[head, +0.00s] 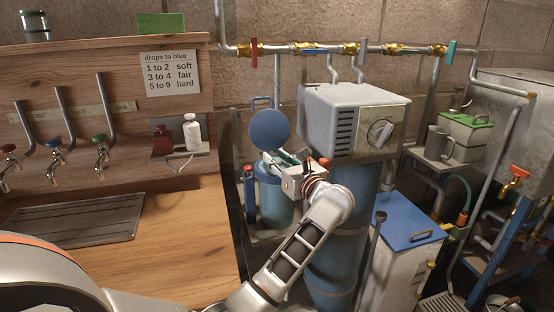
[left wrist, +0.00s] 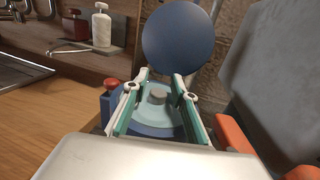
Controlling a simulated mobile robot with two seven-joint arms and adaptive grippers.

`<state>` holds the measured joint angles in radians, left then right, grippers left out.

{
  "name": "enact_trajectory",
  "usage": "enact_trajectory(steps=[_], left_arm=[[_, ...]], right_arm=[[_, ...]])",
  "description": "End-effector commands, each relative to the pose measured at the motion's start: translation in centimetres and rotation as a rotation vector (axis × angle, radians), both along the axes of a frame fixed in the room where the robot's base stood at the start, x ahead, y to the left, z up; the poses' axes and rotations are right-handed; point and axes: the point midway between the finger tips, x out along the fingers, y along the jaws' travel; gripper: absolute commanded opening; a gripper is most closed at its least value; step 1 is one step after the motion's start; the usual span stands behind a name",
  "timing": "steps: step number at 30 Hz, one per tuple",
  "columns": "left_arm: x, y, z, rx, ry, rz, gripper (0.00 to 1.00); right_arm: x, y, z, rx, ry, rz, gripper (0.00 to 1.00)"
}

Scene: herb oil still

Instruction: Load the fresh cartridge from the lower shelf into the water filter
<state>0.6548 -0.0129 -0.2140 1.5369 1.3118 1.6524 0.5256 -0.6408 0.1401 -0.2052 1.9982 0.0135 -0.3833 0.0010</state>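The water filter (head: 275,200) is an upright blue cylinder beside the wooden counter. Its round blue lid (head: 269,130) stands raised behind the opening; the lid also shows in the left wrist view (left wrist: 182,44). In the left wrist view a pale teal disc with a grey knob (left wrist: 157,96) sits within the filter's blue rim. My left gripper (head: 277,160) is over the filter's top. Its fingers (left wrist: 161,78) are apart, one on each side of the knob, with a visible gap. No separate cartridge or lower shelf can be made out. My right gripper is out of view.
A dark blue cylinder (head: 249,192) with a red top stands close left of the filter. A grey box with a dial (head: 353,122) on a blue column is close right. The wooden counter (head: 180,235) is left. A blue-lidded white box (head: 408,222) stands farther right.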

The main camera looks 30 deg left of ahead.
Motion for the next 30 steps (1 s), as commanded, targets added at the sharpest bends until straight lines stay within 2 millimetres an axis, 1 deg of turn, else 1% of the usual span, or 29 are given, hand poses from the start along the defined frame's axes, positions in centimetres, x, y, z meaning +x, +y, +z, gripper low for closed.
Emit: enact_trajectory(steps=[9, 12, 14, 24, 27, 30], left_arm=[[0.0, 0.0, -0.1, -0.001, 0.002, 0.0, 0.35], [-0.1, -0.4, -0.2, -0.002, 0.002, -0.001, 0.35], [-0.4, -0.9, -0.2, -0.001, 0.002, -0.002, 0.35], [-2.7, -5.5, -0.1, -0.003, 0.0, -0.002, 0.35], [-3.2, -6.3, -0.1, -0.002, 0.001, -0.001, 0.35], [-3.4, -6.6, 0.0, -0.001, 0.0, 0.0, 0.35]], right_arm=[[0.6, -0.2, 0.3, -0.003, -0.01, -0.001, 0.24], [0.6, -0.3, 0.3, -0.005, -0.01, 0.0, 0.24], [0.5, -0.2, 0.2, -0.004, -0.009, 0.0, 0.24], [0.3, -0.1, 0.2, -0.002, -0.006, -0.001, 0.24], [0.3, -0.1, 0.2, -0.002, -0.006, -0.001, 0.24], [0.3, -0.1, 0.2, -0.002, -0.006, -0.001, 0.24]])
